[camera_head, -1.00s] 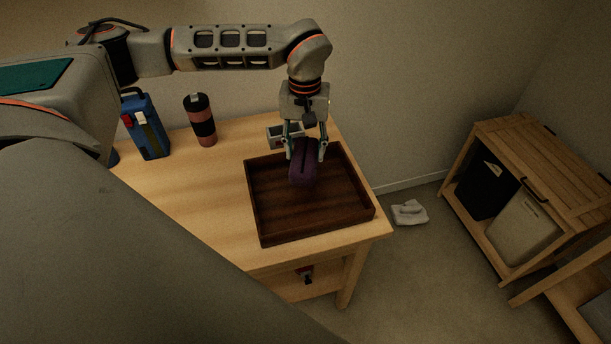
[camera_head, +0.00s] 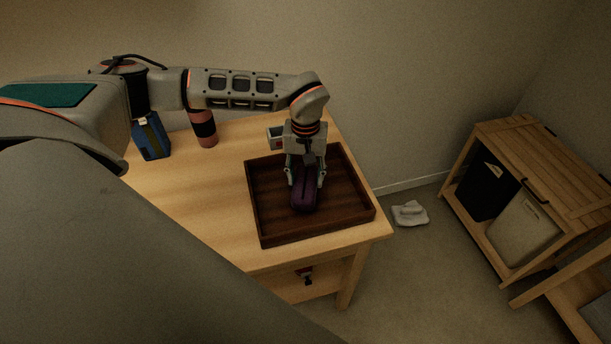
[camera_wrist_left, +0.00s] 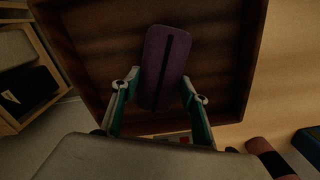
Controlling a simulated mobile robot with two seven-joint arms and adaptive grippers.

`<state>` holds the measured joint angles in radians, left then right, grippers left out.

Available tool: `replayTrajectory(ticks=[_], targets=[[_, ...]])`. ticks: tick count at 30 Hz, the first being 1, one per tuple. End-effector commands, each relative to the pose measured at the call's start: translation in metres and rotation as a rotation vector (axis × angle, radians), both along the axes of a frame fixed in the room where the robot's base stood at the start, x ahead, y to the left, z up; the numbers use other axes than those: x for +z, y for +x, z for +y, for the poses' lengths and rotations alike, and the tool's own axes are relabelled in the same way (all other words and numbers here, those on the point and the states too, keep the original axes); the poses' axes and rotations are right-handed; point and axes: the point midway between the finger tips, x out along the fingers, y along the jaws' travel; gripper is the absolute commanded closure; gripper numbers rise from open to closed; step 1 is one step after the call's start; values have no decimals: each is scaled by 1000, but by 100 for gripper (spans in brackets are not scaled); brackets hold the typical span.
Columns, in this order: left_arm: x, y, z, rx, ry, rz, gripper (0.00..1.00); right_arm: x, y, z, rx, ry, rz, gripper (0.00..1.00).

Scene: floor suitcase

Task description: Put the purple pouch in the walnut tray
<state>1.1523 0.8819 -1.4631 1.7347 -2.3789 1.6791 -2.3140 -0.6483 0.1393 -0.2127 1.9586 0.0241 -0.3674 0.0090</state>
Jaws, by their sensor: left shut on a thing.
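The purple pouch (camera_head: 304,199) is between the fingers of my left gripper (camera_head: 306,184), inside the outline of the walnut tray (camera_head: 262,222) on the wooden table. In the left wrist view the pouch (camera_wrist_left: 167,55) extends beyond the fingertips of my left gripper (camera_wrist_left: 160,88), with a dark strip along its middle, over the floor of the tray (camera_wrist_left: 82,52). The left gripper is shut on the pouch. I cannot tell whether the pouch touches the tray floor. My right gripper is not in view.
A blue box-shaped item (camera_head: 152,137) and a pink and black tumbler (camera_head: 204,130) stand at the table's back left. A small grey box (camera_head: 275,138) is behind the tray. A white cloth (camera_head: 409,213) lies on the floor, left of a wooden hamper cabinet (camera_head: 545,175). The table's left side is clear.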

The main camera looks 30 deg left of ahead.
Motion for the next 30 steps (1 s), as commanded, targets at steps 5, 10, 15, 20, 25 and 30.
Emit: replayTrajectory(ticks=[5, 10, 15, 20, 25, 30], targets=[[-3, 0, 0, -1, 0, 0, 48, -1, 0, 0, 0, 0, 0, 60], [-2, 0, 0, -1, 0, 0, 39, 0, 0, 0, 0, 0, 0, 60], [-2, 0, 0, -1, 0, 0, 39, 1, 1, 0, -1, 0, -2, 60], [6, 1, 0, -1, 0, -2, 39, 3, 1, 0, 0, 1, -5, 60], [35, 2, 0, -2, 0, -6, 39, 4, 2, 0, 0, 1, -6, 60], [71, 2, 0, -1, 0, -5, 39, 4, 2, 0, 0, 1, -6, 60]])
